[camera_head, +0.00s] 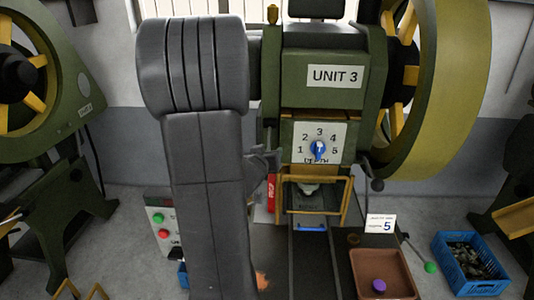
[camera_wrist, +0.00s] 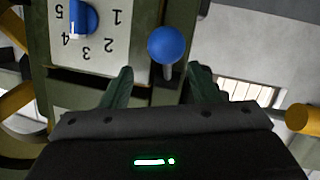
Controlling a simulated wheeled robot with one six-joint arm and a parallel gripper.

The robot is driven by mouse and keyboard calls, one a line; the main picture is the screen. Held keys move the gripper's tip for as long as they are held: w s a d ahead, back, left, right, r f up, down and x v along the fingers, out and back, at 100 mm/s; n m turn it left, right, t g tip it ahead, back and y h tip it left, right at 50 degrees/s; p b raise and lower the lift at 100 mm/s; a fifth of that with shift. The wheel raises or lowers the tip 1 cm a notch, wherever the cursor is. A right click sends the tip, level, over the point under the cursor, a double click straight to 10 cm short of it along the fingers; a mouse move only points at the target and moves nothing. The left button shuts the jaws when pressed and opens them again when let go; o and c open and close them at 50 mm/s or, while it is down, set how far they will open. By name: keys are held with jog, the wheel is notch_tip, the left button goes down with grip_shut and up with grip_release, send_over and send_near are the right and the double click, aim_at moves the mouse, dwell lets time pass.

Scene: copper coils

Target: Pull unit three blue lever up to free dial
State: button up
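The unit 3 press (camera_head: 325,95) stands at the centre right. Its blue dial (camera_head: 319,150) sits on a white plate numbered 1 to 5, and it also shows in the wrist view (camera_wrist: 84,18). In the upside-down wrist view, the blue ball-ended lever (camera_wrist: 166,44) stands just beside the dial plate. My gripper (camera_wrist: 161,76) is open, with its two dark fingers apart on either side of the lever's stem. I cannot tell if they touch it. In the head view, my arm hides the lever and most of the gripper.
A yellow guard frame (camera_head: 346,200) is below the dial. A brown tray (camera_head: 383,276) with a purple-topped item and a card reading 5 (camera_head: 381,224) are at lower right. A blue crate (camera_head: 470,264) stands on the floor. A green-and-red button box (camera_head: 160,228) is left.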

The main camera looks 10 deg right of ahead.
jog(key=shift+s+a, duration=0.1)
jog(key=p+v, duration=0.1)
jog(key=v, duration=1.2)
jog(key=shift+s, duration=0.3)
